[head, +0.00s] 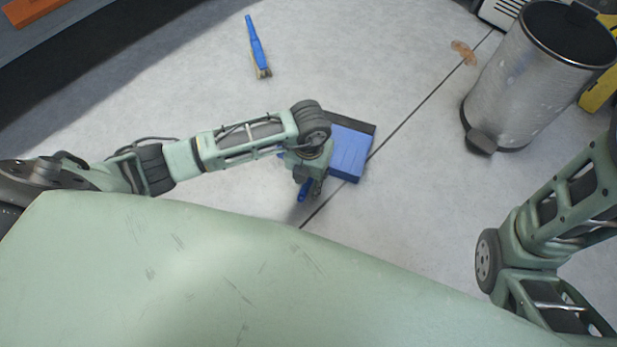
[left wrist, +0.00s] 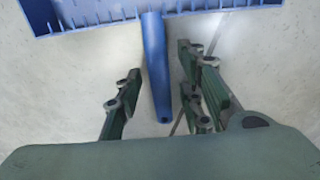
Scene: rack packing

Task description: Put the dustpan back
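The blue dustpan (head: 349,152) lies on the grey floor near the middle of the head view, with a dark edge at its far side. My left gripper (head: 309,187) is over its handle, and my arm hides part of the dustpan. In the left wrist view the blue handle (left wrist: 156,65) lies between the two fingers of my left gripper (left wrist: 160,90). The fingers are open, with a visible gap on both sides of the handle. The pan body (left wrist: 100,14) shows at the top. My right gripper is outside the views; only part of the right arm shows.
A blue-handled brush (head: 256,44) lies on the floor farther off. A metal pedal bin (head: 530,85) stands at right, with a small orange-brown scrap (head: 463,52) beside it. A yellow object (head: 601,85) is behind the bin. The floor around the dustpan is clear.

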